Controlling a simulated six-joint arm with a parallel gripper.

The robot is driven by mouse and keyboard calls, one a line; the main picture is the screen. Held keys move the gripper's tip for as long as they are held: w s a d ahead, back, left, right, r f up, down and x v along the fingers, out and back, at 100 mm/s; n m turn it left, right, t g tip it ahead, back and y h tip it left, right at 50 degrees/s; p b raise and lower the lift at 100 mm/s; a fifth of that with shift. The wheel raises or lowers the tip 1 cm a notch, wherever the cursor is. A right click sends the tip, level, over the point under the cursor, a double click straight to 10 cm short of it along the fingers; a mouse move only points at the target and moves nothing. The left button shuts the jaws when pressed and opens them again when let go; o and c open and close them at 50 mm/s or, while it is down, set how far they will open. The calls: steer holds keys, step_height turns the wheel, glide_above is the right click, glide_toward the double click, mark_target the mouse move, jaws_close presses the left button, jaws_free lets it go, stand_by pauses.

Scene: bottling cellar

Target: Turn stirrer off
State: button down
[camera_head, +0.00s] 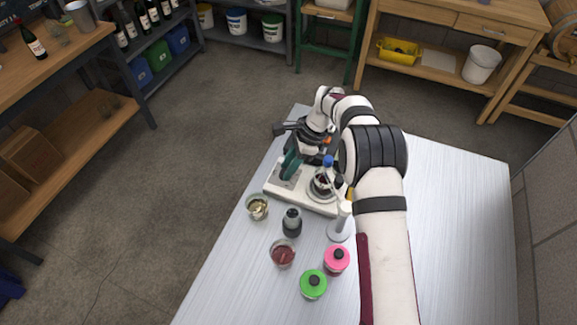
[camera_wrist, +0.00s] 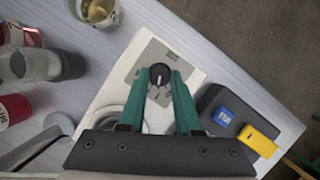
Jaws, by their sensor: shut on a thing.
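The stirrer (camera_head: 275,187) is a white flat unit on the table, with a round plate that carries a glass flask (camera_head: 322,186). In the wrist view the stirrer (camera_wrist: 122,92) has a grey panel with a black round knob (camera_wrist: 159,73) bearing a white pointer mark. My gripper (camera_wrist: 160,80) has its two teal fingers closed on either side of this knob. In the head view my gripper (camera_head: 290,168) reaches down to the panel end of the stirrer, and its fingertips and the knob are hard to make out there.
A dark box (camera_wrist: 212,101) lies beside the stirrer. The table's right side (camera_head: 465,220) is clear.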

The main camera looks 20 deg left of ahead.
steer(key=n+g, duration=0.1)
steer(key=n, duration=0.2)
steer(key=shift+w+a+n+h, duration=0.1)
steer(key=shift+w+n+h, duration=0.05)
steer(key=shift+n+h, duration=0.2)
steer(key=shift+a+n+g+h, duration=0.15)
steer(key=shift+n+g+h, duration=0.45)
steer(key=shift+n, duration=1.15)
steer(key=c, duration=0.6)
jaws_free()
